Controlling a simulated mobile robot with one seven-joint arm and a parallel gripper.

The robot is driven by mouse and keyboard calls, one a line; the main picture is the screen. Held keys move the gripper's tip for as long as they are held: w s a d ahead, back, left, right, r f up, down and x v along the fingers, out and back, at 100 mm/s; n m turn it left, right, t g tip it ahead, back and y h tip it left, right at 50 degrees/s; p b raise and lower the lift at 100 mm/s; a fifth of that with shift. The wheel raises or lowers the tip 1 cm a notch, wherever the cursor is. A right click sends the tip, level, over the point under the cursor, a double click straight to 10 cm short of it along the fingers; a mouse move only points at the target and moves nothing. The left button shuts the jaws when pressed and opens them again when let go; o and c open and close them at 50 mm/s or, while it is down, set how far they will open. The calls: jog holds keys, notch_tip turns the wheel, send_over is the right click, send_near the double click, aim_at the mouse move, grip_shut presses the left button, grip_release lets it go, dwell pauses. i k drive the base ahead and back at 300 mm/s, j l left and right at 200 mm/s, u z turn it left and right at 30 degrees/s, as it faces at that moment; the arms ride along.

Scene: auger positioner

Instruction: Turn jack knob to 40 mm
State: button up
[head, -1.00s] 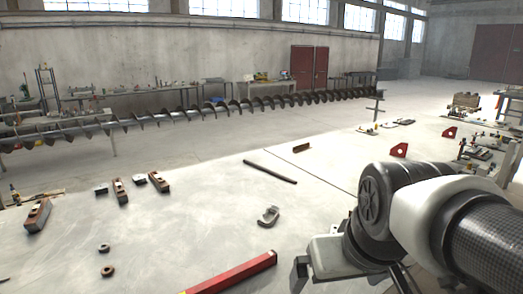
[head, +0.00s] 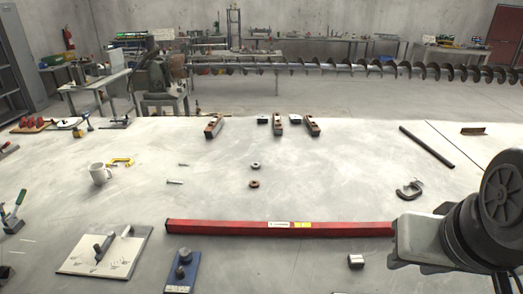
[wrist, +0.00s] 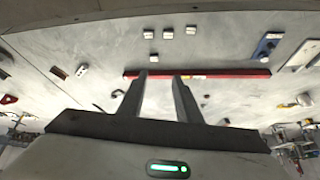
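No jack knob with a readable millimetre scale can be made out. A small blue base with dark round parts on it (head: 183,268) lies at the near edge of the table in the head view; I cannot tell whether it is the jack. What looks like the same blue piece shows at the upper right of the wrist view (wrist: 267,46). My gripper (wrist: 160,76) is open, its two fingers apart with nothing held between them. It is away from the blue piece. In the head view only part of my arm shows at the right, with the fingers hidden.
A long red bar (head: 350,228) lies across the near table (head: 330,180). A pale plate with handles (head: 105,250), a mug (head: 99,174) and a clamp (head: 409,190) lie around it. A long auger (head: 350,68) stands beyond the table. The table's centre is mostly clear.

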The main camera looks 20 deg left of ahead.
aim_at(180, 272)
jog(key=u, duration=1.65)
jog(key=k+l+u, duration=0.2)
jog(key=k+j, duration=0.1)
jog(key=j+z, duration=0.2)
jog(key=j, duration=0.2)
jog(key=k+j+z, duration=0.2)
jog(key=j, duration=0.2)
jog(key=i+j, duration=1.25)
